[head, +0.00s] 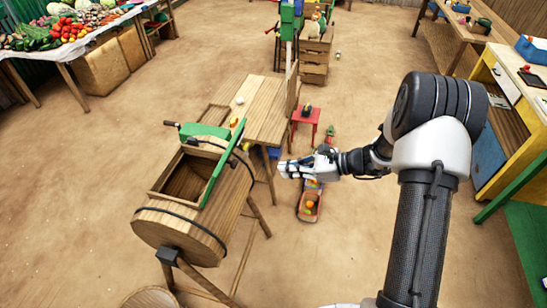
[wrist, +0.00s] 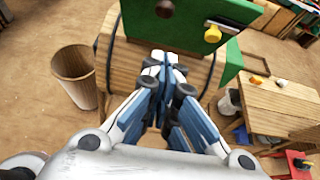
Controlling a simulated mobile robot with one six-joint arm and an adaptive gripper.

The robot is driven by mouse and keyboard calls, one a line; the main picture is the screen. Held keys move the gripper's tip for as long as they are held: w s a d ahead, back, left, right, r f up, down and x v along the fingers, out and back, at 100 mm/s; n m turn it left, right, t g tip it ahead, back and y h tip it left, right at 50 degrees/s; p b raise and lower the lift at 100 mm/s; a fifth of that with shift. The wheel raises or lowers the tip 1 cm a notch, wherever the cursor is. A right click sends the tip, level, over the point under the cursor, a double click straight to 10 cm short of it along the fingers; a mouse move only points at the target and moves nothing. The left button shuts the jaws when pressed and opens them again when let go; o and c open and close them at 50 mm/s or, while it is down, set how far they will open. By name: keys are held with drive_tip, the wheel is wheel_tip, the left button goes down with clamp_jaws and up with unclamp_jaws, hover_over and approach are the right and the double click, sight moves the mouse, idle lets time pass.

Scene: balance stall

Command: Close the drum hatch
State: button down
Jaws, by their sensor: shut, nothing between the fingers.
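The wooden drum (head: 180,235) lies on its side on a wooden stand, with a rectangular opening in its top. Its green hatch (head: 222,166) stands open, raised along the right side of the opening, and the dark inside shows. In the wrist view the hatch (wrist: 190,22) fills the top middle, with a yellow knob (wrist: 212,34) and a dark round piece (wrist: 165,9) on it. My gripper (head: 283,168) is to the right of the drum and hatch, its fingers pointing toward them. The fingers (wrist: 160,62) are shut and empty, in front of the drum's side; contact cannot be told.
A wooden table (head: 262,112) stands behind the drum, with a small red stool (head: 305,122) beside it. A toy-filled tray (head: 310,205) lies on the floor below my gripper. A wooden bucket (wrist: 75,78) stands left of the drum in the wrist view. Open sandy floor lies left.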

drive_tip(key=w+a+f, duration=0.2)
drive_tip(key=w+a, duration=0.1)
drive_tip(key=a, duration=0.8)
drive_tip(key=shift+w+a+f, duration=0.15)
drive_tip(key=shift+w+a, duration=0.1)
drive_tip(key=shift+w, duration=0.1)
